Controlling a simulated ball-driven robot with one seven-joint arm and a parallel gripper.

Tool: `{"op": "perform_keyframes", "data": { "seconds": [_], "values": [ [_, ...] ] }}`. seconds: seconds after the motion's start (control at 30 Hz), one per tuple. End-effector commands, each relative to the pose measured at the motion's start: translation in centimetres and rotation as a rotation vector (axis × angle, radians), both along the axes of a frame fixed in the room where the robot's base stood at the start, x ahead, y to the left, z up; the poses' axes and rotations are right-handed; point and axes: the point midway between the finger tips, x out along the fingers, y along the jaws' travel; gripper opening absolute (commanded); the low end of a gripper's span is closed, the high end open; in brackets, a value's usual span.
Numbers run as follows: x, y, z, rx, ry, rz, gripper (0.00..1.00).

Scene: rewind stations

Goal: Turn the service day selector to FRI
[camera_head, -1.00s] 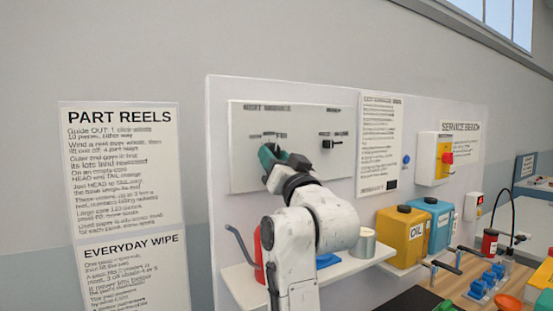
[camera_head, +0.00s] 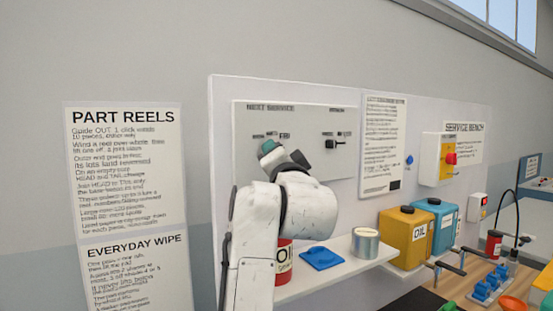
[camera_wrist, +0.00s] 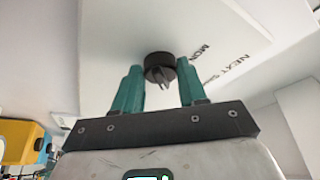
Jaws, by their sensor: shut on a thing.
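The service day selector is a round black knob (camera_wrist: 160,68) on the pale NEXT SERVICE panel (camera_head: 250,175). In the wrist view it sits between the tips of the teal fingers of my gripper (camera_wrist: 159,75), which is shut on it. The label MON shows beside the knob in that view. In the head view my gripper (camera_head: 269,149) is at the panel's left part, just under small labels, one reading FRI (camera_head: 285,136). My fingers and wrist hide the knob there, so its pointer setting cannot be told.
A second black selector (camera_head: 333,143) is on the panel's right. Below is a white shelf (camera_head: 345,265) with a red oil can (camera_head: 284,262), a blue item (camera_head: 321,258) and a metal tin (camera_head: 365,243). Yellow (camera_head: 404,236) and blue (camera_head: 440,222) containers stand at right.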

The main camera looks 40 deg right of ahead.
Motion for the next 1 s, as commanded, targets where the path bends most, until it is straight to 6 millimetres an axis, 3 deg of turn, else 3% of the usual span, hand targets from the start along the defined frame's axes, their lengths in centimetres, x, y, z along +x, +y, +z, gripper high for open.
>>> {"op": "perform_keyframes", "data": {
  "seconds": [0.47,0.5,0.77,1.0],
  "values": [
    [-0.02,-0.06,-0.03,0.019,-0.004,-0.001,0.11],
    [-0.02,-0.05,-0.02,0.019,-0.004,-0.001,0.42],
    [-0.01,-0.03,0.0,0.017,-0.004,-0.001,0.67],
    [-0.06,0.03,-0.02,0.016,-0.004,0.0,0.67]
  ]
}}
